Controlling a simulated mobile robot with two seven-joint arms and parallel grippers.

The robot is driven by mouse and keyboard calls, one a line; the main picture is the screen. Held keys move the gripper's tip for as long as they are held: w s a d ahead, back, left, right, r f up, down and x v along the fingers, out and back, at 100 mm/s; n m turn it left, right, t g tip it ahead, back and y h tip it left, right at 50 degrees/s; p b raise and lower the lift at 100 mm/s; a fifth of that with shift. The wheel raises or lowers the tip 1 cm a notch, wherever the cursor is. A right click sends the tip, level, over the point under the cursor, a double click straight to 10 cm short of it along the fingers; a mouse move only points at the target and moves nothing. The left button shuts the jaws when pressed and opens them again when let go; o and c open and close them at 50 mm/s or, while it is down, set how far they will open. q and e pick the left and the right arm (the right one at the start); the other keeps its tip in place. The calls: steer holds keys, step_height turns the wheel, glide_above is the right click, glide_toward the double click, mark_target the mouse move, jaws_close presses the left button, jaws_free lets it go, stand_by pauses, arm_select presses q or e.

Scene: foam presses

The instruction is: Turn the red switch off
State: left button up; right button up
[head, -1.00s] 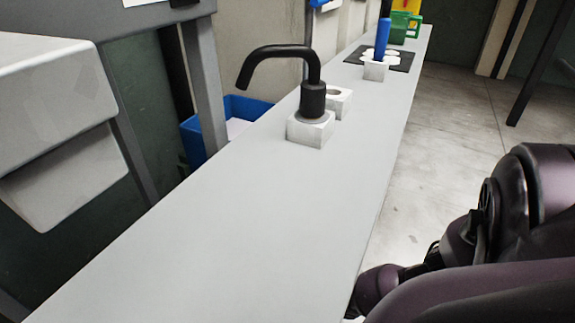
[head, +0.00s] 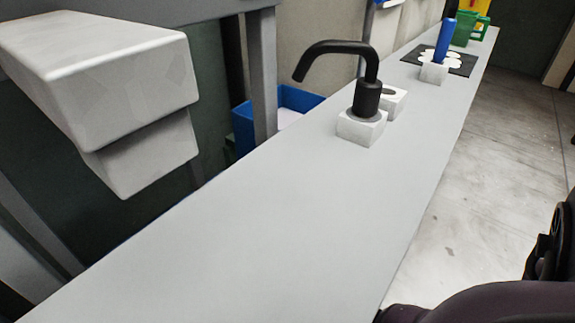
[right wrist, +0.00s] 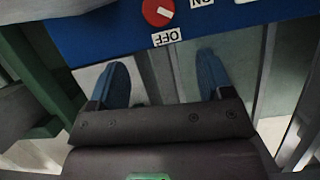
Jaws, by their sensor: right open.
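The red switch (right wrist: 158,12) is a round red knob with a white pointer mark, at the top edge of the right wrist view, partly cut off. It sits on a blue panel (right wrist: 100,36). An upside-down white OFF label (right wrist: 166,37) is just below it and an ON label (right wrist: 201,2) is to its upper right. I cannot tell surely which label the pointer faces. My right gripper (right wrist: 164,72) is open, its two blue fingers apart and empty, below the panel in the picture and apart from the knob. My left gripper is not in view.
A long grey bench (head: 250,215) is mostly clear in front. On it stand a black bent-handled tool (head: 367,95) in a white block (head: 361,129), and farther a blue-handled item (head: 445,40). A blue bin (head: 243,128) stands behind. A grey box-like part (head: 110,60) juts in at left.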

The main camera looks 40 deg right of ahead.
arm_select(q)
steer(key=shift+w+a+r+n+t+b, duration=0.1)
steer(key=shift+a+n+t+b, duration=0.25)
steer(key=shift+b, duration=0.65)
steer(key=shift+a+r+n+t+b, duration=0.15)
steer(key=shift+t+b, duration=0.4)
steer(key=shift+b, duration=0.4)
arm_select(e)
steer(key=w+a+f+n, duration=0.1)
steer(key=w+f, duration=0.3)
steer(key=w, duration=0.5)
steer(key=shift+w+a+f, duration=0.2)
steer(key=shift+w+f, duration=0.05)
steer(key=shift+w, duration=0.1)
steer(key=c, duration=0.9)
